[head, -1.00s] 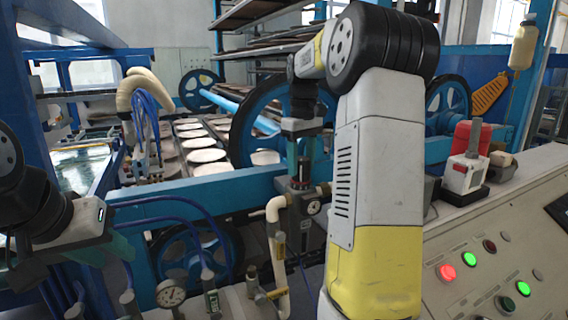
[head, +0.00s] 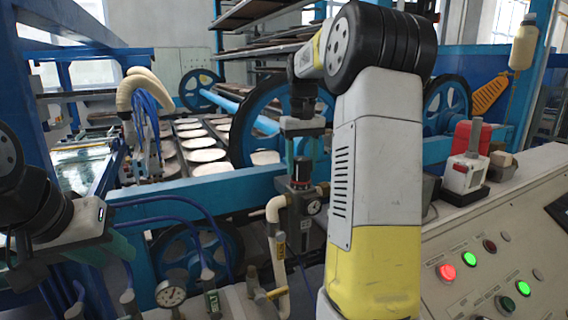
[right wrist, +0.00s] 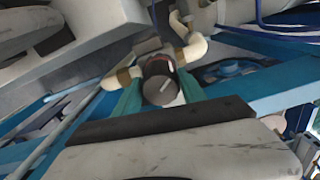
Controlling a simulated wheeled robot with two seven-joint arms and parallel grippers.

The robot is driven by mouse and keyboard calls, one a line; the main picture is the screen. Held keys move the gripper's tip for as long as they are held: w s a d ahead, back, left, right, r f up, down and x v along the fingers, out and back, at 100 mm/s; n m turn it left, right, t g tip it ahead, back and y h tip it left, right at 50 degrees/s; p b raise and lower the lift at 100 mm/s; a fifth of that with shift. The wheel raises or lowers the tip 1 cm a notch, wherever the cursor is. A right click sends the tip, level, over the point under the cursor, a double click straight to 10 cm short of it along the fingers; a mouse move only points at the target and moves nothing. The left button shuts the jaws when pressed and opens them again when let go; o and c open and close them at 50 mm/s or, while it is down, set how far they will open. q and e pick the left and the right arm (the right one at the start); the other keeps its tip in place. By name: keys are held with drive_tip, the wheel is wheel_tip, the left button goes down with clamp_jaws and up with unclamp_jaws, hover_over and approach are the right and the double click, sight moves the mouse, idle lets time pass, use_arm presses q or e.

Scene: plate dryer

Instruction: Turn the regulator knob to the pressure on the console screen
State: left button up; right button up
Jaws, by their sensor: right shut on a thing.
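The regulator knob (head: 301,172) is a dark round cap on top of the regulator body, at the middle of the head view. In the right wrist view the knob (right wrist: 160,88) shows a pale line across its face. My right gripper (head: 301,160) points down from above, its teal fingers shut on the knob's sides. A small round gauge (head: 313,207) sits on the regulator below; its reading is too small to tell. The console screen (head: 561,207) is dark and cut off at the right edge. My left gripper (head: 80,262) is at the lower left, its teal fingers apart and empty.
The sloping console (head: 480,245) with lit red and green buttons fills the lower right. A blue beam (head: 235,190) runs behind the regulator. Pipes, valves and another gauge (head: 171,294) stand along the bottom. My right arm covers part of the middle.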

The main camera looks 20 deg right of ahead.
sight(302, 158)
drive_tip(key=shift+m, duration=0.8)
drive_tip(key=o, duration=1.4)
drive_tip(key=shift+c, duration=0.2)
wheel_tip(302, 158, up, 8)
drive_tip(key=shift+f, duration=0.25)
drive_tip(key=shift+r, duration=0.15)
